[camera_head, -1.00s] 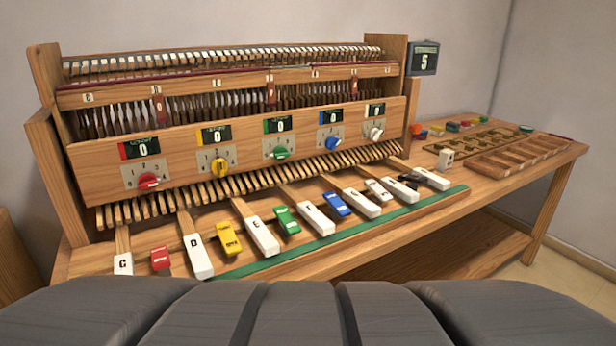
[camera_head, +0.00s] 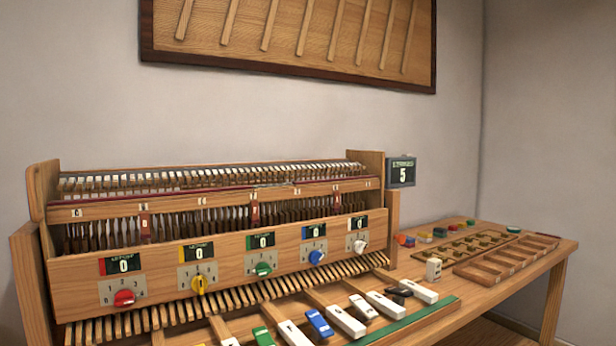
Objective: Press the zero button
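No button marked zero can be made out. The wooden piano mechanism (camera_head: 220,252) fills the left and middle of the head view. Its front panel has a row of small displays reading 0, such as the red-edged display (camera_head: 123,265) at the left. A dark display (camera_head: 401,172) at the right end reads 5. My gripper is not in view.
White keys (camera_head: 345,321) and coloured keys, including a blue key (camera_head: 319,322), run along the front, partly cut off below. Wooden trays (camera_head: 505,258) and small coloured pieces lie on the table's right. A framed slatted board (camera_head: 300,40) hangs on the wall.

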